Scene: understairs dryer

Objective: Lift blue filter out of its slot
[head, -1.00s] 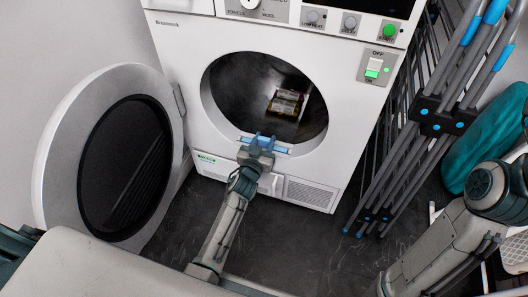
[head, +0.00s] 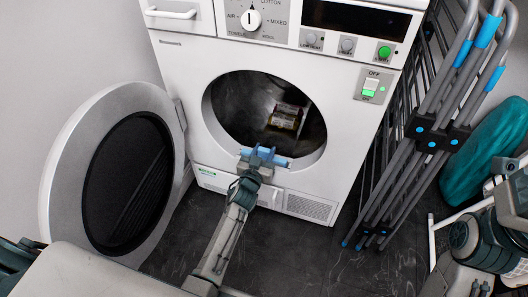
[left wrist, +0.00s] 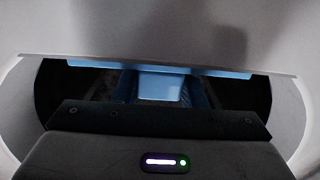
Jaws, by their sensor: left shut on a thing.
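The blue filter (head: 281,162) shows at the lower rim of the dryer's round opening in the head view. In the left wrist view its light-blue handle (left wrist: 160,88) sits between my fingers, below a long blue edge. My left gripper (head: 263,157) is shut on the filter at the rim, with my arm reaching up from below. How far the filter stands out of its slot is hard to tell. The slot is hidden behind the gripper and filter. My right arm shows at the right edge of the head view, but its fingertips cannot be made out.
The white dryer's round door (head: 60,170) stands open at left. Yellowish packets (head: 285,117) lie inside the drum. A folded grey drying rack (head: 432,130) stands close at right, with a teal bundle (head: 480,150) beyond. Dark floor (head: 300,250) is free in front.

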